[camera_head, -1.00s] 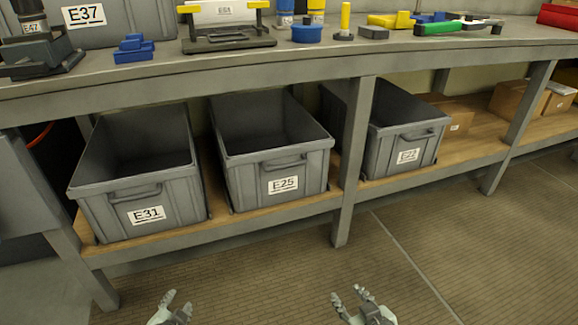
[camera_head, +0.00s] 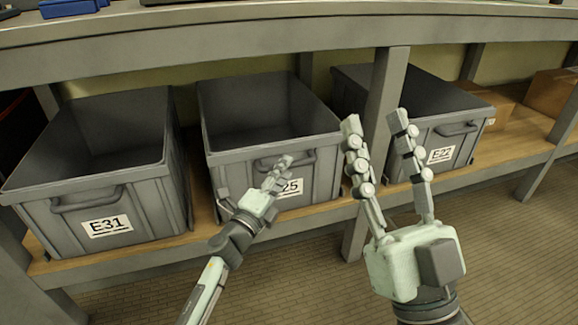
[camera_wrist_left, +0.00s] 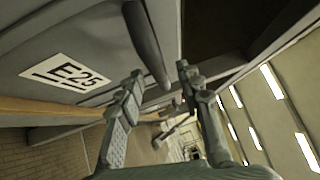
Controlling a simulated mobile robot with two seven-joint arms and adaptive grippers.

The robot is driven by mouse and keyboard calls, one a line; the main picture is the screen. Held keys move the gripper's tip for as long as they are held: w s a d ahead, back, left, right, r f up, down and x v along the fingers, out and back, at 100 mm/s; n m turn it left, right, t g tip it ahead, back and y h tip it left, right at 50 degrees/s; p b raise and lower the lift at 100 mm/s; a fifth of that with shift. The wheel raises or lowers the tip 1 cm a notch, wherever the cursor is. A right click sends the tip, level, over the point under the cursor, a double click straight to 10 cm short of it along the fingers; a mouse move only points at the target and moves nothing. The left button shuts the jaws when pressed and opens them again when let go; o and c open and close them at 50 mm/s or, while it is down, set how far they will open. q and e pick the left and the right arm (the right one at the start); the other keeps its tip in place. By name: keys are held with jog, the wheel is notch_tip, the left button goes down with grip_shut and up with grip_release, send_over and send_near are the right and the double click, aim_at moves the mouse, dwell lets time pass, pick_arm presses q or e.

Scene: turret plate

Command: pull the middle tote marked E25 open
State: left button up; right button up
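The grey middle tote E25 (camera_head: 324,182) stands on the lower shelf between two similar totes. My left gripper (camera_head: 279,166) is in front of its handle and partly hides the label. In the left wrist view the E25 label (camera_wrist_left: 66,72) is clear, and the dark handle bar (camera_wrist_left: 147,45) reaches down toward the gap between the two fingers of my left gripper (camera_wrist_left: 160,82). These fingers are apart; I cannot tell whether they touch the bar. My right gripper (camera_head: 376,120) is open and empty, raised in front of the shelf post.
Tote E31 (camera_head: 150,205) stands to the left and tote E22 (camera_head: 462,152) to the right, beyond a grey post (camera_head: 386,85). The bench top (camera_head: 230,38) overhangs the totes. Cardboard boxes (camera_head: 550,95) sit at far right. The floor (camera_head: 500,250) in front is clear.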

pick_arm(q)
jog(key=shift+x, duration=1.5)
grip_shut()
